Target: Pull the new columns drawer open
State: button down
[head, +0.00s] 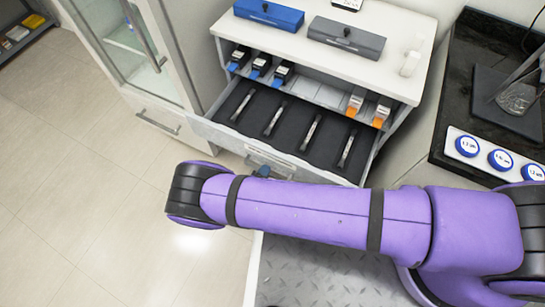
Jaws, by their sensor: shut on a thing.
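The open drawer (228,134) juts out from the white cabinet, below its top shelf. Its dark liner (290,121) holds several slim metal columns (314,130) lying apart in a row. The drawer handle (282,169) is on the pale front panel. A small dark and blue part of my gripper (262,171) shows at this handle, shut on it. The rest of my gripper is hidden behind my purple arm, which crosses the picture in front of the drawer.
A shelf above the drawer holds blue-tipped (260,66) and orange-tipped (355,102) items. A blue box (268,15) and a grey box (345,38) stand on top. A glass-door cabinet (135,45) is at left. Floor at lower left is clear.

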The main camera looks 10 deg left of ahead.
jog(key=shift+f+v, duration=0.2)
jog(key=shift+v, duration=0.85)
jog(key=shift+f+v, duration=0.25)
jog(key=shift+v, duration=0.8)
jog(key=shift+s, duration=0.1)
jog(key=c, duration=1.2)
grip_release()
jog(key=v, duration=1)
jog(key=shift+s, duration=0.4)
jog(key=shift+a, duration=0.15)
